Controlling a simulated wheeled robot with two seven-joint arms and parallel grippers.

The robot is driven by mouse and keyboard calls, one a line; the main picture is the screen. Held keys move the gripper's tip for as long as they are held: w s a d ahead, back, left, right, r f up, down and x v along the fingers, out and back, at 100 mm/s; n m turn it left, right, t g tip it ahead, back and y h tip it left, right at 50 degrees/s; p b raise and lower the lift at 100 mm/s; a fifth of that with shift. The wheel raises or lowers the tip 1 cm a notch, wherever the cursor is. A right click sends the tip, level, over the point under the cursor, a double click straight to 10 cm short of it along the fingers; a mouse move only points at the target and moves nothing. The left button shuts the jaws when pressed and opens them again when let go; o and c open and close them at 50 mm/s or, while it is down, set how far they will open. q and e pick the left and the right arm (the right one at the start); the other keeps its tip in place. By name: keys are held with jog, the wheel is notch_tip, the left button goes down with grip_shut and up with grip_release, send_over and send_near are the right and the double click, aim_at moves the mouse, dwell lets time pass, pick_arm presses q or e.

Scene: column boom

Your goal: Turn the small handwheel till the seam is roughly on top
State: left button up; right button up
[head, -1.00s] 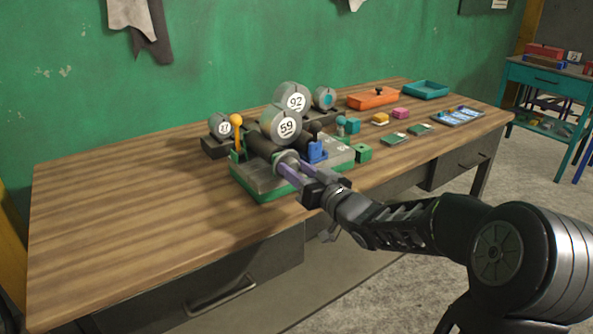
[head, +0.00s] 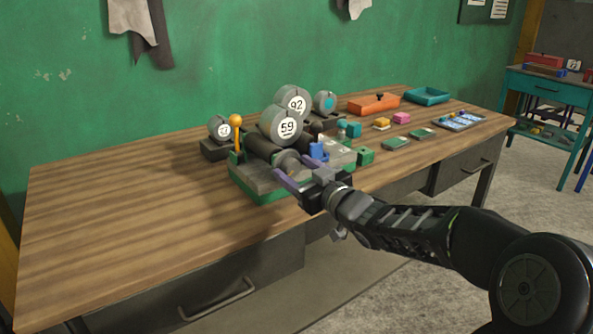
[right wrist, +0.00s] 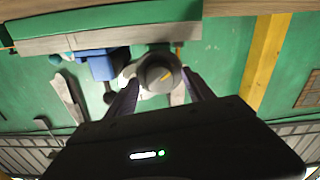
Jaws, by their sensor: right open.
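The small handwheel (head: 288,161) is a grey round piece at the near end of the dark cylinder on the green-edged fixture (head: 262,195). In the right wrist view the fingers of the gripper (right wrist: 161,86) lie on either side of the wheel; contact cannot be told. My left gripper is out of view.
Round gauges marked 59 (head: 285,127) and 92 (head: 294,101) stand over the fixture. A yellow-knobbed lever (head: 236,120) is left of the wheel, a blue block (head: 318,152) to its right. The wooden table (head: 115,205) is clear on the left.

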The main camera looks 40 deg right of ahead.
jog(key=s, duration=0.7)
jog(key=shift+s+p, duration=0.35)
jog(key=shift+s, duration=0.05)
jog(key=shift+a, duration=0.1)
dwell(0.3)
